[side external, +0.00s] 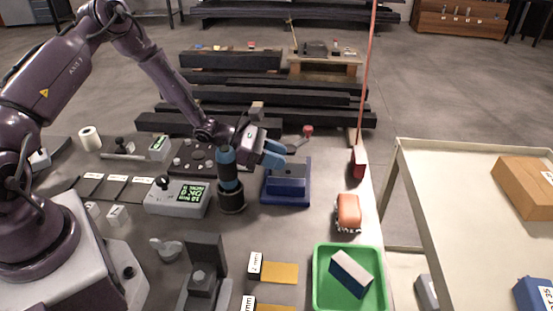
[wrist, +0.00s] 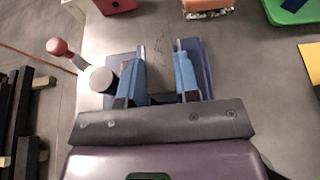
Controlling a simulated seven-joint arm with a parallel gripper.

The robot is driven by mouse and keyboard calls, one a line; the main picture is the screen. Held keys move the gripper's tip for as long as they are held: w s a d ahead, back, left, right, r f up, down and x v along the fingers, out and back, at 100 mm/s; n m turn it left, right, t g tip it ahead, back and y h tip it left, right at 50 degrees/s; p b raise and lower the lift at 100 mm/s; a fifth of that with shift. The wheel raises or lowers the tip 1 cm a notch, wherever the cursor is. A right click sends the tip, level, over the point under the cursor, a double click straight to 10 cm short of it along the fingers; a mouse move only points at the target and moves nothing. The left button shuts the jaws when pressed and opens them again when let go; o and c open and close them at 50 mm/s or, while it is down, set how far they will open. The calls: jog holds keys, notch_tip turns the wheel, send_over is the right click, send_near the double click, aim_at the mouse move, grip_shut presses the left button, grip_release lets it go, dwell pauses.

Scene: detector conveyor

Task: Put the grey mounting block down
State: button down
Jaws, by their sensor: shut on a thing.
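My gripper (side external: 274,154), with blue fingers, is shut on the grey mounting block (side external: 291,169), low over a blue fixture (side external: 288,200). In the wrist view the fingers of my gripper (wrist: 160,62) stand apart with the grey block (wrist: 160,75) between them. Blue parts of the fixture (wrist: 206,62) show on both sides of the fingers. Whether the block touches the fixture cannot be told, as the fingers hide part of it.
A red-knobbed lever (side external: 307,131) stands just behind the fixture. An orange-and-white object (side external: 348,212) and a green tray (side external: 318,288) with a blue-and-white block (side external: 350,273) lie to the right. A dark cylinder (side external: 231,195) stands close left of the fixture.

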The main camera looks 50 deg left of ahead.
jog(key=shift+f, duration=0.35)
jog(key=shift+f, duration=0.1)
jog(key=shift+f, duration=0.5)
jog(key=c, duration=0.8)
grip_release()
jog(key=shift+s+d, duration=0.1)
jog(key=shift+c, duration=0.2)
jog(key=shift+r, duration=0.1)
jog(key=v, duration=1.2)
jog(key=shift+r, duration=0.5)
